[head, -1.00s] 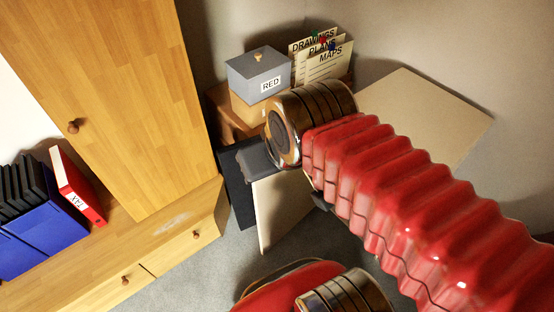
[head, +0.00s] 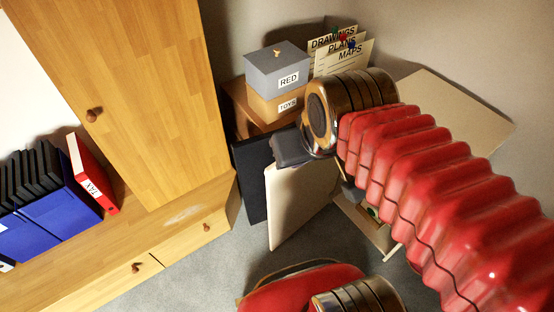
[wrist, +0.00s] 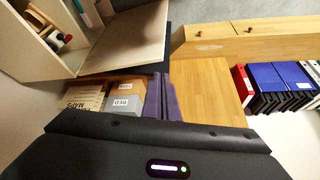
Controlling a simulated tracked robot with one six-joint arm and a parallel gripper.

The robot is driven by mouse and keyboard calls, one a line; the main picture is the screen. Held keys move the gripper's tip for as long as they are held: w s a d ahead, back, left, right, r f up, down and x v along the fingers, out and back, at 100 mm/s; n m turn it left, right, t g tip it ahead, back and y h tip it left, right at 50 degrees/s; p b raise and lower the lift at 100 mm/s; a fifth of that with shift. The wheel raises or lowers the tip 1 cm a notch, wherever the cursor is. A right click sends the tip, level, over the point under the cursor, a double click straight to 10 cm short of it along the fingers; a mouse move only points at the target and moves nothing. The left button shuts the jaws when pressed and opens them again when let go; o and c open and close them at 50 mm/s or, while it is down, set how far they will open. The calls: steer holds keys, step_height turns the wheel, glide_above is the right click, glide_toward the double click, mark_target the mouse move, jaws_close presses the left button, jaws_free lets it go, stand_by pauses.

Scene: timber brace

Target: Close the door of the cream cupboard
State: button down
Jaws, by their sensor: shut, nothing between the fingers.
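The cream cupboard (head: 470,105) stands at the right against the wall, partly hidden by my red arm. Its door (head: 295,205) is a cream panel standing open, swung out from the front. In the wrist view the cupboard (wrist: 22,50) is at upper left with its inside showing, and the door (wrist: 130,35) stands out to the right of it. My gripper (head: 287,150) is shut and empty, at the door's top edge; I cannot tell whether it touches. Its grey-purple fingers (wrist: 160,98) show in the wrist view below the door.
A wooden stand holds a grey RED box (head: 277,65), a TOYS box (head: 275,104) and paper files (head: 340,50). A dark panel (head: 250,175) is left of the door. A tall wooden cabinet (head: 130,90) fills the left. Grey carpet (head: 210,270) is clear in front.

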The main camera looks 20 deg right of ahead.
steer(key=w+f+n+g, duration=0.1)
steer(key=w+f+g, duration=0.1)
steer(key=w, duration=0.7)
steer(key=w+f+n+g, duration=0.1)
steer(key=w+f+g, duration=0.1)
steer(key=w, duration=0.8)
steer(key=w+f+n+g, duration=0.1)
steer(key=w+f+g, duration=0.1)
steer(key=w+f, duration=0.4)
steer(key=w+f+n+g+h, duration=0.1)
steer(key=w+f, duration=0.5)
steer(key=f, duration=0.7)
steer(key=shift+w+d+f+n+g, duration=0.25)
steer(key=shift+w+d+n+g, duration=0.1)
steer(key=shift+d+g, duration=0.15)
